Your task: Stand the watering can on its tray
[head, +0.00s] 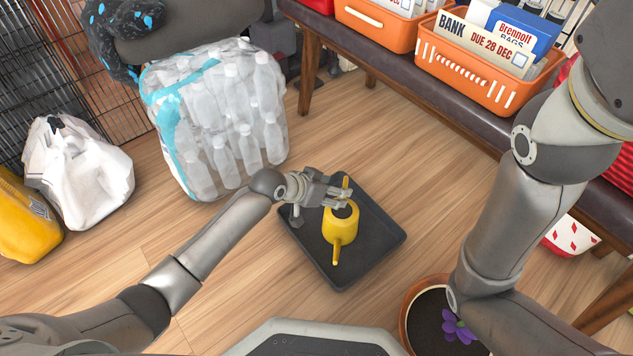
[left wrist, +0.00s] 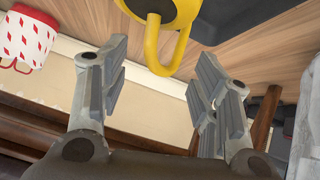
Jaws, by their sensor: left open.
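The yellow watering can (head: 340,228) stands, apparently upright, on the black tray (head: 378,250) on the floor. My left gripper (head: 344,196) is open and empty over the tray, just behind the can's top in the head view. Its fingers partly cover the can there. In the left wrist view, part of the can (left wrist: 168,12) and its looped handle (left wrist: 180,50) show at the top, beyond the two spread fingers (left wrist: 165,75). I cannot tell whether a finger touches the can. My right arm is in the head view, but its gripper is not.
A clear bag of bottles (head: 222,120) stands beside my left forearm. A pot with a purple flower (head: 405,318) stands at the front right. A bench (head: 440,95) with orange baskets (head: 480,75) runs along the back right. Wood floor is clear left of the tray.

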